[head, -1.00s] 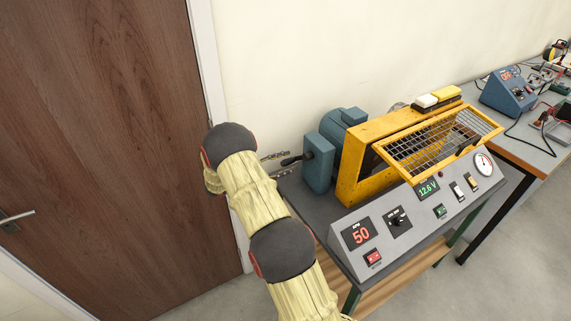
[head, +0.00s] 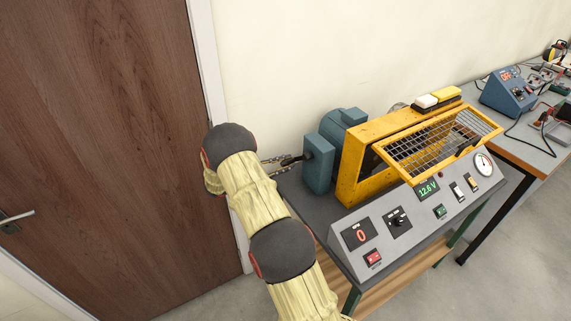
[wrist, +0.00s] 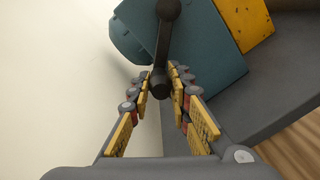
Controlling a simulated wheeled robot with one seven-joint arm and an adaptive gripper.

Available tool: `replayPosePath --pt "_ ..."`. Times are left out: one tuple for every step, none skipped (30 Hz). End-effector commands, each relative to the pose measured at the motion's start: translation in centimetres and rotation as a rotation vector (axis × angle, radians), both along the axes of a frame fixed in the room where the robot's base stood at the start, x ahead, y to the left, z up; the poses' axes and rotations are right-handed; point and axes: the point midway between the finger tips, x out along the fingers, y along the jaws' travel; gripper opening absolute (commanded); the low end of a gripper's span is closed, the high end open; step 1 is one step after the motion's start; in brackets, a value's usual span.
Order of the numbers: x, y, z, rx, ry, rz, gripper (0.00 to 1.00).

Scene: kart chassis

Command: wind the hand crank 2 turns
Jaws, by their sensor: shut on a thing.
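The hand crank's dark arm (wrist: 163,45) runs down the wrist view from its hub at the top edge to its knob (wrist: 162,90). My gripper (wrist: 160,74) is shut on the crank knob, with one yellow-padded finger on each side. The teal gearbox (wrist: 205,50) carrying the crank is behind it. In the head view the crank (head: 291,160) sticks out left of the gearbox (head: 319,165), and my gripper (head: 273,161) shows only in part beyond my arm. A display on the grey console (head: 340,235) reads 0.
A yellow frame with an open mesh guard (head: 430,145) stands right of the gearbox. The pale wall (head: 300,60) is behind, and a brown door (head: 100,130) is at left. Another bench (head: 535,155) with a blue instrument is at far right.

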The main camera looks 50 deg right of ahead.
Motion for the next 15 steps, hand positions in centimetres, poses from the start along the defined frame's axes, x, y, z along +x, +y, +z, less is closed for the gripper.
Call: replayPosePath --pt "0.0 0.0 0.0 0.001 0.0 -0.001 0.0" --pt "0.0 0.0 0.0 0.001 0.0 -0.001 0.0" --pt "0.0 0.0 0.0 0.001 0.0 -0.001 0.0" --pt "0.0 0.0 0.0 0.001 0.0 -0.001 0.0" --pt "0.0 0.0 0.0 0.001 0.0 -0.001 0.0" --pt "0.0 0.0 0.0 -0.001 -0.004 -0.001 0.0" --pt "0.1 0.0 0.1 -0.003 -0.013 -0.001 0.0" --pt "0.2 0.0 0.2 -0.008 -0.027 0.0 0.0" --pt "0.3 -0.1 0.4 -0.017 -0.056 -0.001 0.0" --pt "0.5 -0.1 0.6 -0.024 -0.081 -0.001 0.0" --pt "0.6 -0.2 0.8 -0.033 -0.106 -0.001 0.0" --pt "0.7 -0.2 0.9 -0.041 -0.135 -0.001 0.0" --pt "0.8 -0.3 1.1 -0.048 -0.154 0.0 0.0" --pt "0.9 -0.3 1.2 -0.053 -0.17 0.0 0.0" --pt "1.0 -0.3 1.3 -0.057 -0.185 0.0 0.0"
